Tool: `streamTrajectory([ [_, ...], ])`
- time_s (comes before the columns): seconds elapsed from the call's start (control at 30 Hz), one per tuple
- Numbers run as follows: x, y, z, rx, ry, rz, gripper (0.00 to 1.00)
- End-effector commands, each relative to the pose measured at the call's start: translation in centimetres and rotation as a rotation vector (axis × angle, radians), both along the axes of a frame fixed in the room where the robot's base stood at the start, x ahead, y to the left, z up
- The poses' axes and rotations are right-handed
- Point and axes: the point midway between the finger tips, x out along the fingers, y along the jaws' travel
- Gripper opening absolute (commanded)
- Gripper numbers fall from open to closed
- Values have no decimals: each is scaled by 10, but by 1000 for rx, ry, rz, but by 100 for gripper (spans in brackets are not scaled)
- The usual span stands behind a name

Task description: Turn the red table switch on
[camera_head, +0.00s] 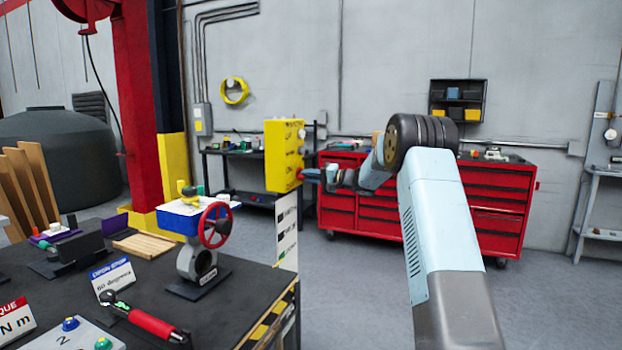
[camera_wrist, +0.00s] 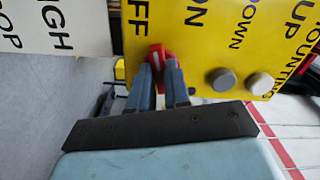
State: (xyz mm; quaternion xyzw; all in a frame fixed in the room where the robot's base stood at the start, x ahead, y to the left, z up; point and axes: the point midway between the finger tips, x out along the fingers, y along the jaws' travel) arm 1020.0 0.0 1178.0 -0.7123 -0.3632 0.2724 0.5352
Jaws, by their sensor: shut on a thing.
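The yellow control box (camera_head: 284,155) stands upright beyond the workbench, left of my arm. In the wrist view its yellow panel (camera_wrist: 215,50) fills the upper right, with the words OFF, ON, DOWN, UP and MOUNTING turned sideways. The red switch (camera_wrist: 156,50) sits on this panel between the words OFF and ON. My gripper (camera_wrist: 158,68) is shut on the red switch, one finger on each side of it. In the head view my gripper (camera_head: 306,175) reaches the box's right side low down. The fingers partly hide the switch, so its exact angle is hard to tell.
Two round buttons, a grey one (camera_wrist: 221,79) and a white one (camera_wrist: 260,84), sit right of the switch. A white sign (camera_head: 287,233) hangs below the box. The workbench (camera_head: 240,290) holds a red handwheel valve (camera_head: 215,225). Red drawer cabinets (camera_head: 500,200) stand behind my arm.

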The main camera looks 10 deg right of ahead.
Motion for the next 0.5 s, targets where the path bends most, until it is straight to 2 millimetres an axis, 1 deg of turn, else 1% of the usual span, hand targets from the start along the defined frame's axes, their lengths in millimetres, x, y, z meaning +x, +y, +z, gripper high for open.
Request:
streamTrajectory([
  [0.03, 0, -3, -1, 24, 37, -5, 0],
  [0.5, 0, -2, 0, 287, 398, -4, 0],
])
